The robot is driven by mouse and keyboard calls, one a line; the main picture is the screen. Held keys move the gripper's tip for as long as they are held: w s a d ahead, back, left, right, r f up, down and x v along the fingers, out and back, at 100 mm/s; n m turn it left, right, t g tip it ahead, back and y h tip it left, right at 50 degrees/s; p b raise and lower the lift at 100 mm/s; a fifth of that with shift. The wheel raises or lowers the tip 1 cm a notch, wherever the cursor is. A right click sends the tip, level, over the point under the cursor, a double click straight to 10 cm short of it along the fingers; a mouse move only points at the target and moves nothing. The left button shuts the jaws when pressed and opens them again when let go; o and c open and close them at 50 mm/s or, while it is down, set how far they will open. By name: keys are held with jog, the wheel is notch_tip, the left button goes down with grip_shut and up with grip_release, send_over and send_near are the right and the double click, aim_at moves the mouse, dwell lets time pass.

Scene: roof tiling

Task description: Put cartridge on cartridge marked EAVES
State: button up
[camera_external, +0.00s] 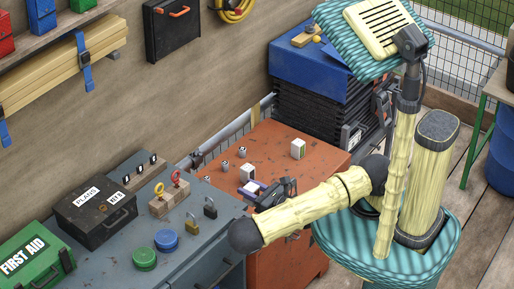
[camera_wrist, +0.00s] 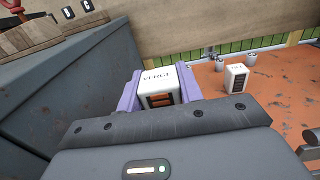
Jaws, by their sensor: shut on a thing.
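My gripper (camera_wrist: 158,88) has purple fingers and is shut on a white cartridge (camera_wrist: 159,76). The lettering on its top seems to read VERGE, and a dark panel with orange-brown bars shows on its side. In the external view my gripper (camera_external: 253,188) is at the left part of the orange bench top; whether the held cartridge touches the bench, I cannot tell. A second white cartridge (camera_wrist: 236,77) stands upright to the right of it, apart; its short marking is unclear. It also shows in the external view (camera_external: 248,173). Another white cartridge (camera_external: 298,148) stands farther right. I cannot read EAVES on any.
The orange bench (camera_external: 268,141) has several small grey cylinders (camera_external: 241,151) toward the wall. The grey cabinet (camera_external: 190,240) adjoins at left, with padlocks (camera_external: 210,208) near its edge, green and blue tins and a toolbox (camera_external: 95,212). The bench between cartridges is clear.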

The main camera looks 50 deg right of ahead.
jog(key=shift+r, duration=0.1)
jog(key=shift+w+d+r, duration=0.1)
jog(key=shift+w+r, duration=0.1)
jog(key=shift+w, duration=0.15)
jog(key=w+d+r+m+h, duration=0.4)
jog(key=w+d+h, duration=0.2)
jog(key=w+d, duration=0.45)
jog(key=s+d+r, duration=0.1)
jog(key=d, duration=1.2)
jog(key=s+d+r+g+h, duration=0.1)
jog(key=s+d, duration=0.1)
jog(key=d, duration=1.2)
jog(key=shift+s+d+r+m+b, duration=0.15)
jog(key=shift+d+m+b, duration=0.1)
jog(key=shift+m+b, duration=0.05)
jog(key=shift+f, duration=3.15)
